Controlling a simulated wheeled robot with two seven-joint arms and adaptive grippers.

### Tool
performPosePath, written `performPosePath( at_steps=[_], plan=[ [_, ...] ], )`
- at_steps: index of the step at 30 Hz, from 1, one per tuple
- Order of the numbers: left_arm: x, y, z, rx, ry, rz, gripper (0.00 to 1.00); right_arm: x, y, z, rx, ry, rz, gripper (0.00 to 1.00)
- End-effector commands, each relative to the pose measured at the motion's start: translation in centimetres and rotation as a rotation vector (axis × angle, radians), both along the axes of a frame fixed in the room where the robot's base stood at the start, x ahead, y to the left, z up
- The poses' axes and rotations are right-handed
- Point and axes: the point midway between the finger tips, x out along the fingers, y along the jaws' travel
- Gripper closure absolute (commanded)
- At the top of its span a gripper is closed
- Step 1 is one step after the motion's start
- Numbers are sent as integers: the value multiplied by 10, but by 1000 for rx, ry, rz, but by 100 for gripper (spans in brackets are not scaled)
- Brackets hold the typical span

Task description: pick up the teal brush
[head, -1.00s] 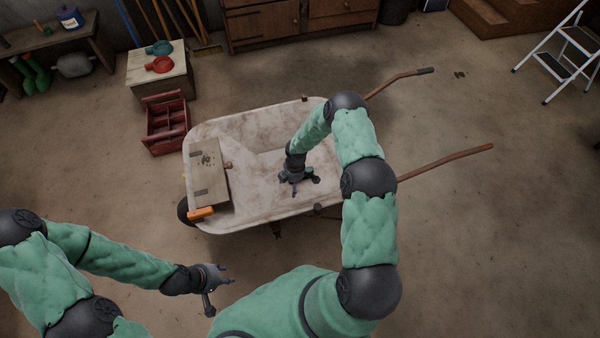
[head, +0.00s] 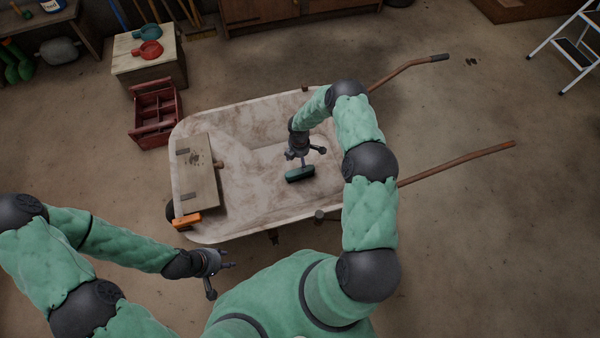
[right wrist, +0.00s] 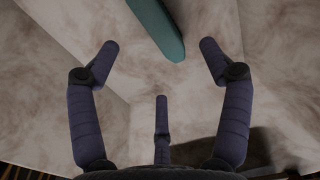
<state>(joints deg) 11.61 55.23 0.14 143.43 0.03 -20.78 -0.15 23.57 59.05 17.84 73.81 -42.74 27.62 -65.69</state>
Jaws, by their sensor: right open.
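The teal brush (head: 300,174) lies in the tray of the wheelbarrow (head: 255,200), just below my right gripper in the head view. My right gripper (head: 306,156) is open and empty, with its fingers spread inside the tray. In the right wrist view, one end of the brush (right wrist: 158,25) reaches in from the top edge, beyond and between the two upper fingers. No finger is closed around it, and its far end is out of frame. My left gripper (head: 221,278) is outside the wheelbarrow at the lower left, empty with its fingers apart.
A wooden board (head: 198,172) and an orange object (head: 187,220) are at the tray's left end. A red tool crate (head: 155,113) stands beyond it. The tray walls surround my right gripper. Wheelbarrow handles (head: 455,163) extend right. Open floor lies around.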

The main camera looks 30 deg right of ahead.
Motion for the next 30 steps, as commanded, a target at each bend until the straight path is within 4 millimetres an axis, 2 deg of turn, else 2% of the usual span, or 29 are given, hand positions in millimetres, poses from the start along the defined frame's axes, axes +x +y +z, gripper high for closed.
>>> performPosePath(
  at_steps=[1,5,13,23,30],
  plan=[
    [0,0,-8,0,0,0,60,0,0,-8,0,0,0,21],
    [0,0,-13,0,0,0,60,0,0,-17,0,1,0,21],
    [0,0,-26,0,0,0,60,1,0,-55,1,-1,0,21],
    [0,0,-34,0,0,0,60,1,-1,-73,0,-1,-1,21],
    [0,0,-52,0,0,0,60,2,-2,-107,0,1,-1,21]
  ],
)
